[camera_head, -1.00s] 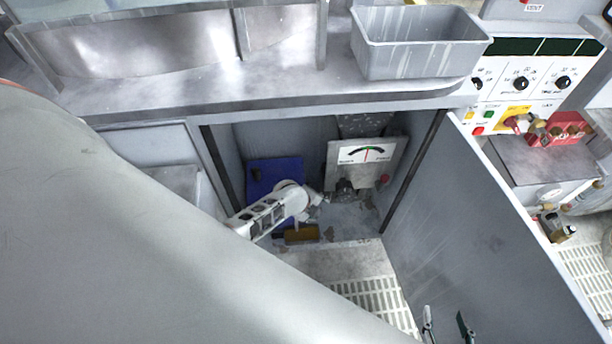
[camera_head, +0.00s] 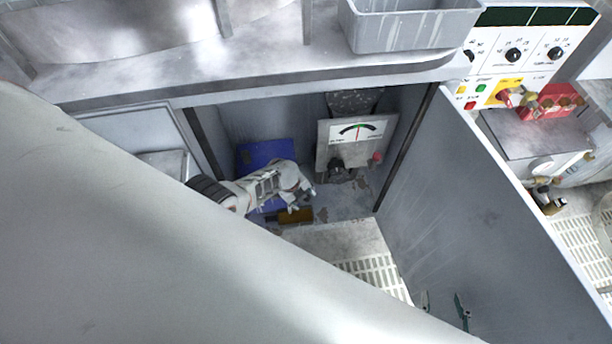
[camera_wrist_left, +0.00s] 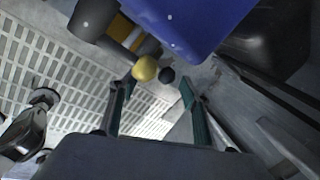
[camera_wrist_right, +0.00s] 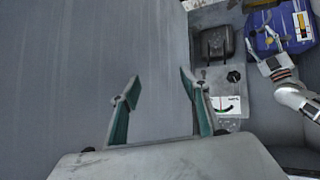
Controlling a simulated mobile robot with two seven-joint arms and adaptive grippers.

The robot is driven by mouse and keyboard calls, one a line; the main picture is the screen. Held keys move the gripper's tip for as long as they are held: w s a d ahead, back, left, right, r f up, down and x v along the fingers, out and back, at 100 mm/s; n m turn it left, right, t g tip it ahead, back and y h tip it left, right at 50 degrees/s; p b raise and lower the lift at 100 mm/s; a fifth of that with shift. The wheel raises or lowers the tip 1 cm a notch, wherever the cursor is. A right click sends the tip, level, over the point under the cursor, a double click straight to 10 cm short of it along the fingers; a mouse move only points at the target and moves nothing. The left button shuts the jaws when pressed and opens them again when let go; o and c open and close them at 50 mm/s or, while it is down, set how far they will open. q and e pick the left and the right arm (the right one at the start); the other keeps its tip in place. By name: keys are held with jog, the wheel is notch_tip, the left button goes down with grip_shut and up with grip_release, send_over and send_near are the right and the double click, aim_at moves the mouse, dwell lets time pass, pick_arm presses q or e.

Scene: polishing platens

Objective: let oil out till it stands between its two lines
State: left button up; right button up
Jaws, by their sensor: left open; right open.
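My left gripper (camera_head: 306,195) is inside the open cabinet, low in front of the blue tank (camera_head: 264,156). In the left wrist view the fingers (camera_wrist_left: 157,84) are open, with a yellow ball knob (camera_wrist_left: 145,68) and a smaller black knob (camera_wrist_left: 167,75) just beyond the tips. The fingers do not close on either. The blue tank (camera_wrist_left: 195,22) is above them. In the right wrist view the tank (camera_wrist_right: 266,42) carries a sight gauge (camera_wrist_right: 301,25) with yellow in it; its lines are too small to read. My right gripper (camera_head: 442,304) is open and empty beside the cabinet door.
The cabinet door (camera_head: 455,190) stands open on the right. A dial plate (camera_head: 357,131) stands right of the tank, and an amber block (camera_head: 296,216) lies on the cabinet floor. A grey tub (camera_head: 410,30) is on the bench above. Slotted white floor (camera_head: 372,272) lies in front.

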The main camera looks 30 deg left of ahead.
pick_arm(q)
jog(key=shift+b+x, duration=0.55)
jog(key=shift+x, duration=0.5)
jog(key=shift+w+r, duration=0.1)
jog(key=c, duration=1.2)
jog(key=shift+o, duration=0.2)
